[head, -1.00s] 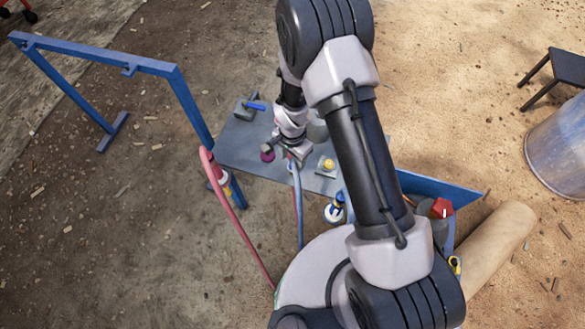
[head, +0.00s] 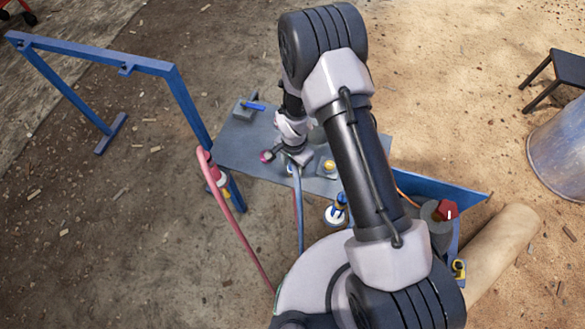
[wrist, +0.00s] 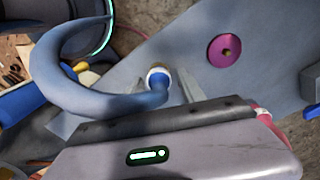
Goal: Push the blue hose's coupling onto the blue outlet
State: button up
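My gripper (head: 291,163) is low over the grey plate (head: 238,142) in the head view. In the wrist view the blue hose (wrist: 80,101) makes a wide loop and its end, the coupling (wrist: 158,82) with a pale ring, lies between my fingers. I cannot tell whether the coupling touches anything below.
A magenta round fitting (wrist: 225,50) stands right of the coupling in the wrist view. A yellow-topped fitting (head: 328,167) is right of my gripper in the head view. A red hose (head: 233,217) arches at the plate's left, and a blue-handled block (head: 250,107) sits at its back.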

grip_shut()
jog(key=shift+r+p, duration=0.35)
jog(key=shift+r, duration=0.3)
notch_tip(320, 180, up, 2)
jog(key=shift+r+p, duration=0.25)
jog(key=shift+p, duration=0.4)
jog(key=s+d+r+p, duration=0.1)
jog(key=s+d+p, duration=0.1)
jog(key=s, duration=1.3)
jog(key=shift+s+d+p, duration=0.3)
jog(key=shift+s+p, duration=0.05)
jog(key=shift+s, duration=0.05)
jog(key=shift+r, duration=0.1)
